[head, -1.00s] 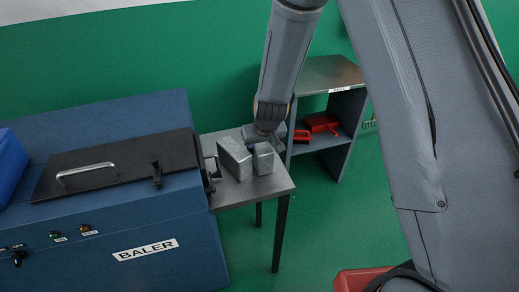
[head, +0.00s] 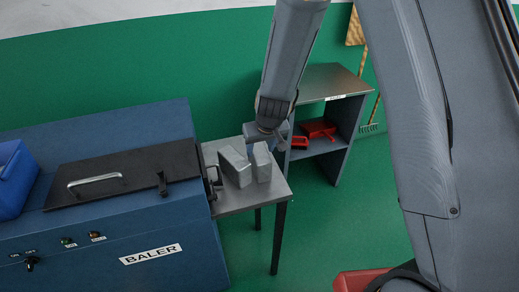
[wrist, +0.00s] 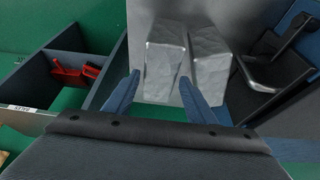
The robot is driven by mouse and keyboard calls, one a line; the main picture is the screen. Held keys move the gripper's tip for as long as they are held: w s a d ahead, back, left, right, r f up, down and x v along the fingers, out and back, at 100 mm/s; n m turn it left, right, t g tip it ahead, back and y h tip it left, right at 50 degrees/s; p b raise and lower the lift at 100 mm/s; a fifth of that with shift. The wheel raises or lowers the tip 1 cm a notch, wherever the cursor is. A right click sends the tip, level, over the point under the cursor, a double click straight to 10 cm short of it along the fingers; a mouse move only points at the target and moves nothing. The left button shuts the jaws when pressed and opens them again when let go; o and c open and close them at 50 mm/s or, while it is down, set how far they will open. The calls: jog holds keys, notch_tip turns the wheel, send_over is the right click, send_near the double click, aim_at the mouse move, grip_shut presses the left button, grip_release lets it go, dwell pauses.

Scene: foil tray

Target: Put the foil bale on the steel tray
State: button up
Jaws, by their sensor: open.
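Two silver, foil-like blocks stand side by side on a grey metal-topped table. The right block (head: 261,162) shows in the wrist view as the left one (wrist: 165,65); the left block (head: 235,167) shows there as the right one (wrist: 211,75). My gripper (wrist: 160,79) is open, with the wrist view's left block in line with the gap between its fingers; contact cannot be told. In the head view my gripper (head: 272,139) is at the blocks' far side, its fingers partly hidden. I cannot tell whether the grey tabletop (head: 236,205) or the shelf's metal top (head: 330,79) is the steel tray.
A blue baler (head: 100,235) with a black lid and handle (head: 95,179) adjoins the table at left. Red items (head: 318,128) lie in the shelf unit at right. A blue bin (head: 14,180) sits at far left. Green floor is open in front of the shelf.

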jog(key=shift+p+v, duration=1.15)
jog(key=shift+v, duration=1.2)
jog(key=s+d+r+m, duration=0.1)
jog(key=s+d+r, duration=0.5)
jog(key=s+d, duration=0.2)
jog(key=s+d+r+m+g+h, duration=0.1)
jog(key=s+d+r+m, duration=0.1)
jog(key=s+d+r, duration=0.5)
jog(key=s+d, duration=0.1)
jog(key=s, duration=0.2)
jog(key=shift+d+g, duration=0.2)
jog(key=shift+g, duration=0.1)
notch_tip(320, 180, down, 10)
jog(key=g+b, duration=0.1)
jog(key=b, duration=0.8)
jog(key=shift+f, duration=0.2)
jog(key=shift+w, duration=0.15)
